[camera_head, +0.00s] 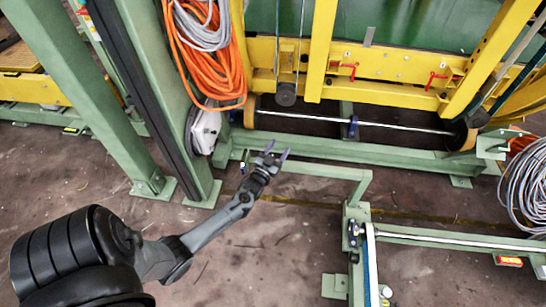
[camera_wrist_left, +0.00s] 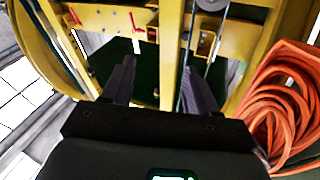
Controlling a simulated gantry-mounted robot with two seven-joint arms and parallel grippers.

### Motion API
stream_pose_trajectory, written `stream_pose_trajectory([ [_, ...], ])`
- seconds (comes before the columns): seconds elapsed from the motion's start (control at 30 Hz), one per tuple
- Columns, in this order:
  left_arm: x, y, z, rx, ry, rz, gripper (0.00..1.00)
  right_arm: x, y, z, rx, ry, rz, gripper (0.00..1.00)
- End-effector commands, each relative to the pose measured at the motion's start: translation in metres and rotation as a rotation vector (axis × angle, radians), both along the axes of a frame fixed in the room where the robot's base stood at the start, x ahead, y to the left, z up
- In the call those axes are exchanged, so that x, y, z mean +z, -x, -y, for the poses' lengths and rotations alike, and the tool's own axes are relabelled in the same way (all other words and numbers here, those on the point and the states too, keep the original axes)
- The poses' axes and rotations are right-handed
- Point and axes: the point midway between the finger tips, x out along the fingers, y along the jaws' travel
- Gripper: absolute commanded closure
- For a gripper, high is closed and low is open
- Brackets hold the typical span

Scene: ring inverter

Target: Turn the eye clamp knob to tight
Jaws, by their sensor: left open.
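My left gripper (camera_head: 276,151) is open and empty in the head view, above the green floor beam near the yellow frame. In the left wrist view its two dark fingers (camera_wrist_left: 158,82) stand apart with nothing between them, pointing at the yellow frame. I cannot tell for sure which part is the eye clamp knob. Small dark blue clamp-like parts show on the shaft (camera_head: 352,126) and on the green post (camera_head: 353,233), both apart from the gripper. My right gripper is not in view.
The yellow frame (camera_head: 393,66) carries red handles (camera_head: 345,69). Orange cable (camera_head: 208,68) hangs at its left; it also shows in the left wrist view (camera_wrist_left: 283,105). A grey cable coil (camera_head: 525,185) is at the right. Green beams (camera_head: 330,150) cross the floor. Bare floor (camera_head: 270,245) lies in front.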

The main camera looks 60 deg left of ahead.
Motion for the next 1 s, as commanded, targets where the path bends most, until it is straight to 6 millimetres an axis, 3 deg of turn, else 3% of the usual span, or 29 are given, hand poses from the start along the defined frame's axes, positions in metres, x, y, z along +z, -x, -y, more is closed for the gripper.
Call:
stream_pose_trajectory([
  [0.03, -0.020, 0.016, 0.000, 0.063, 0.040, 0.000, 0.41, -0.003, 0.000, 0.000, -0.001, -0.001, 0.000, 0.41],
  [0.2, -0.068, 0.059, 0.003, 0.209, 0.166, -0.003, 0.41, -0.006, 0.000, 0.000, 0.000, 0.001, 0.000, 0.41],
  [0.37, -0.093, 0.076, 0.015, 0.258, 0.234, -0.011, 0.41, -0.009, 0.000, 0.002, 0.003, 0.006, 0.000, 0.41],
  [0.53, -0.100, 0.068, 0.014, 0.259, 0.247, -0.014, 0.41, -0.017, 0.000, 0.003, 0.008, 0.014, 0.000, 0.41],
  [1.0, -0.100, 0.015, -0.035, 0.256, 0.246, -0.013, 0.41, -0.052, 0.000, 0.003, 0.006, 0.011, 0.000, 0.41],
])
